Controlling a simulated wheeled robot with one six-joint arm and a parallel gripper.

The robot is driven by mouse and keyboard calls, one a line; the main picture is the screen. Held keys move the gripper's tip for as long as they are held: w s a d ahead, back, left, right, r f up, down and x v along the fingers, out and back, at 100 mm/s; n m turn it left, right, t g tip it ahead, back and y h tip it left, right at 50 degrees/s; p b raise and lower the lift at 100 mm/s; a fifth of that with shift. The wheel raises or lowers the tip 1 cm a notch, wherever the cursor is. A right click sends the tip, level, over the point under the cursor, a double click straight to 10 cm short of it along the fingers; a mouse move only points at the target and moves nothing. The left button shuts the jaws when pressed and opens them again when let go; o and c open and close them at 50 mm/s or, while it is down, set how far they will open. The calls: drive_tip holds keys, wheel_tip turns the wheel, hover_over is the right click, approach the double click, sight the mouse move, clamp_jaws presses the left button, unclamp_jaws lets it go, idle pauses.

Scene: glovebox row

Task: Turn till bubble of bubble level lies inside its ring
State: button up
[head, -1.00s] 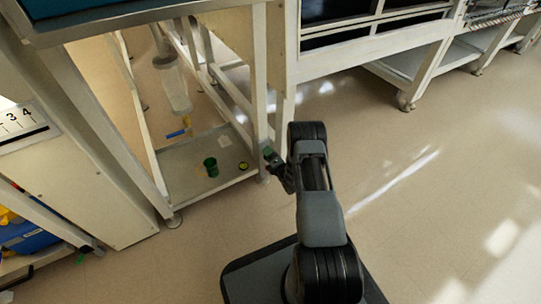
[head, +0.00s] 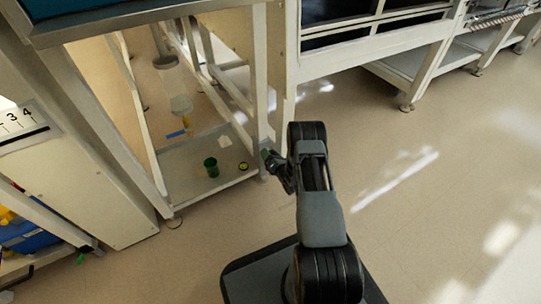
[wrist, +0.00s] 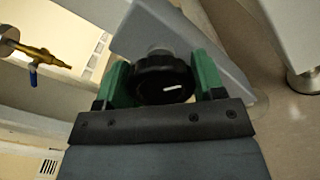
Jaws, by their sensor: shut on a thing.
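A small round bubble level (head: 243,166), dark-rimmed with a yellow-green face, sits on the low shelf (head: 225,182) near its front right corner in the head view. It is too small there to tell where the bubble lies against the ring. My gripper (head: 269,157) is beside the leg at that corner, right of the level. In the wrist view, the green fingers of my gripper (wrist: 165,84) are shut on the sides of a black round knob (wrist: 164,80) with a white mark on its face. The mark lies nearly level. The level is not in the wrist view.
A green cup (head: 211,167), a white sheet (head: 225,141) and a blue item (head: 176,134) are on the low shelf. A brass valve with a blue lever (wrist: 34,66) shows at left in the wrist view. The floor (head: 420,200) to the right is open.

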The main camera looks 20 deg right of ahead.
drive_tip(key=o, duration=0.9)
drive_tip(key=s+p, duration=0.1)
drive_tip(key=s, duration=0.3)
drive_tip(key=s+d+p, duration=0.1)
drive_tip(key=s+p, duration=0.1)
drive_tip(key=s, duration=0.3)
drive_tip(key=s+p, duration=0.1)
drive_tip(key=s, duration=0.3)
drive_tip(key=shift+s+d+p, duration=0.25)
drive_tip(key=shift+s+p, duration=0.15)
